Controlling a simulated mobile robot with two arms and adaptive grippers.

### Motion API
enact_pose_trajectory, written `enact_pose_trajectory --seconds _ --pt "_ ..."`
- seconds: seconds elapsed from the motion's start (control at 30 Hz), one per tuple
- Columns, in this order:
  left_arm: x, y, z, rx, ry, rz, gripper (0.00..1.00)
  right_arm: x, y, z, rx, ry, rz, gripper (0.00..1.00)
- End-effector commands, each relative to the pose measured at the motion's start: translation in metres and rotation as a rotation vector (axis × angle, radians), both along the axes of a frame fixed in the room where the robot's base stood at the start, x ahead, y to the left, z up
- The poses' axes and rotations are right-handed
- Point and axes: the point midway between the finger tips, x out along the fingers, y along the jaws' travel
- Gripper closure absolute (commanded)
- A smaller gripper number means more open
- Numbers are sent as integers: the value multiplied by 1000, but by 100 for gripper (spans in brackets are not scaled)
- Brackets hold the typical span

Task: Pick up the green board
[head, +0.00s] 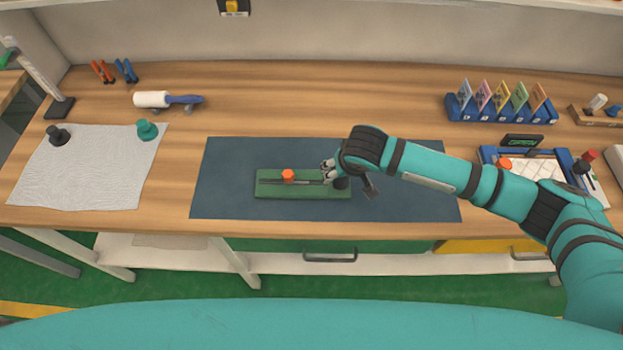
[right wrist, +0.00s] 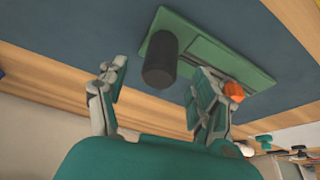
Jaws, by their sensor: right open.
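The green board (head: 300,193) lies flat on the dark blue mat (head: 230,175) at the middle of the table. It carries an orange knob (head: 288,176) and a black cylindrical handle (head: 342,183) near its right end. In the right wrist view the board (right wrist: 205,50) shows with the handle (right wrist: 160,62) standing up from it. My right gripper (head: 328,170) is over the board's right part, open and empty. In the right wrist view its two fingers (right wrist: 158,85) are apart, with the handle appearing between them; contact cannot be told. My left gripper is not in view.
A white cloth (head: 85,175) with a black and a teal knob lies at the left. A roller (head: 155,99) and clips lie behind it. A card rack (head: 500,108) and a blue-framed tray (head: 530,155) stand at the right. The mat around the board is mostly clear.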

Motion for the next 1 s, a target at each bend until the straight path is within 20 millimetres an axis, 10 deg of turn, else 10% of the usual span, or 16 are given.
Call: enact_pose_trajectory --seconds 0.5,1.0 --pt "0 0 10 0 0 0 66 13 2 -28 1 -1 1 33" --pt "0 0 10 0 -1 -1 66 13 2 -28 0 -1 0 99"
